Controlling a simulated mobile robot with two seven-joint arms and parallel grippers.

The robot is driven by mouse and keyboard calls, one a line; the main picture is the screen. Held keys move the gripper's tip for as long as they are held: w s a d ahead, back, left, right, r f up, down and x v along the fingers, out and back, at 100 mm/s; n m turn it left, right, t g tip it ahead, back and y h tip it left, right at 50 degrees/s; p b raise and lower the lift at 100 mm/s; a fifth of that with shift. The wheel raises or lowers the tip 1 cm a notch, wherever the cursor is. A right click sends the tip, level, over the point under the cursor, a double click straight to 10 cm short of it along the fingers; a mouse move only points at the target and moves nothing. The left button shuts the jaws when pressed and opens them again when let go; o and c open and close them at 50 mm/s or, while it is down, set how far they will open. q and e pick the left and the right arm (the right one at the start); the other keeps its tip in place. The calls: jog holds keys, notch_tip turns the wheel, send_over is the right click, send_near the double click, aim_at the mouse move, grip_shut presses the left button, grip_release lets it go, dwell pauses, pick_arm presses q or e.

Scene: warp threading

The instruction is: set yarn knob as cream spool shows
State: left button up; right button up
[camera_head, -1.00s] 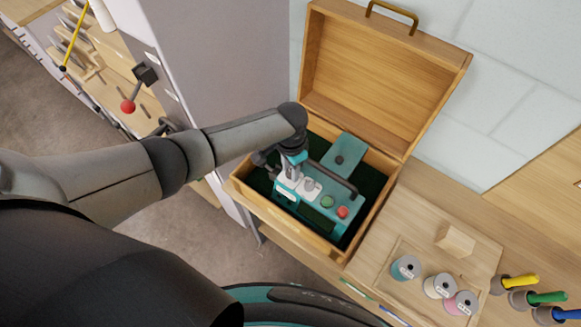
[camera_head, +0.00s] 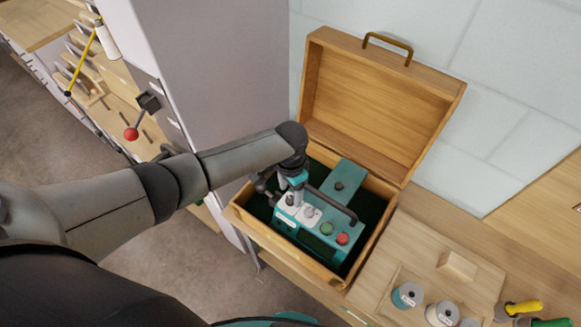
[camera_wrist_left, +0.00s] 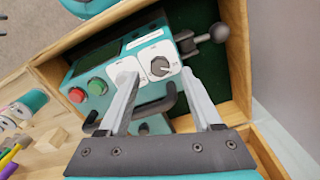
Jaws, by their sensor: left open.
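A teal yarn device (camera_head: 318,225) sits in an open wooden box. Its white panels carry dial knobs; one grey knob with a pointer (camera_wrist_left: 160,67) shows plainly in the left wrist view. My left gripper (camera_wrist_left: 159,76) is open, its fingertips on either side of that knob; I cannot tell whether they touch it. A second panel is partly hidden by the left finger. In the head view my left gripper (camera_head: 290,188) is over the device's white panels. The cream spool (camera_head: 441,313) stands between a teal spool (camera_head: 408,296) and a pink one. Its label is too small to read.
The box's lid (camera_head: 380,95) stands open behind the device. A red button (camera_head: 342,239), a green button (camera_head: 327,228) and a dark handle (camera_head: 335,203) are close to the gripper. A wooden block (camera_head: 457,265) lies near the spools. A tall grey cabinet is at the left.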

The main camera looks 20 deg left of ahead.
aim_at(290, 199)
pick_arm(q)
notch_tip(290, 199, up, 12)
jog(key=p, duration=0.1)
jog(key=shift+r, duration=0.25)
dwell(0.5)
jog(key=s+d+f+n+t+h, duration=0.1)
jog(key=s+d+t+h, duration=0.15)
jog(key=s+d, duration=0.5)
jog(key=s+a+r+n+t+y, duration=0.15)
jog(key=s+a+n, duration=0.35)
jog(key=s+a, duration=0.7)
notch_tip(290, 199, down, 31)
jog(key=g+b, duration=0.2)
jog(key=b, duration=0.9)
jog(key=s+a+f+b, duration=0.1)
jog(key=s+f+b, duration=0.2)
jog(key=f, duration=0.6)
jog(key=s+a+f+b, duration=0.1)
jog(key=s+f+b, duration=0.3)
jog(key=s+f, duration=0.4)
jog(key=s+a+f+g+y+b, duration=0.1)
jog(key=s+f+b, duration=0.3)
jog(key=f, duration=0.5)
jog(key=shift+s+f+m, duration=0.3)
jog(key=shift+s+m, duration=0.1)
jog(key=shift+s, duration=0.35)
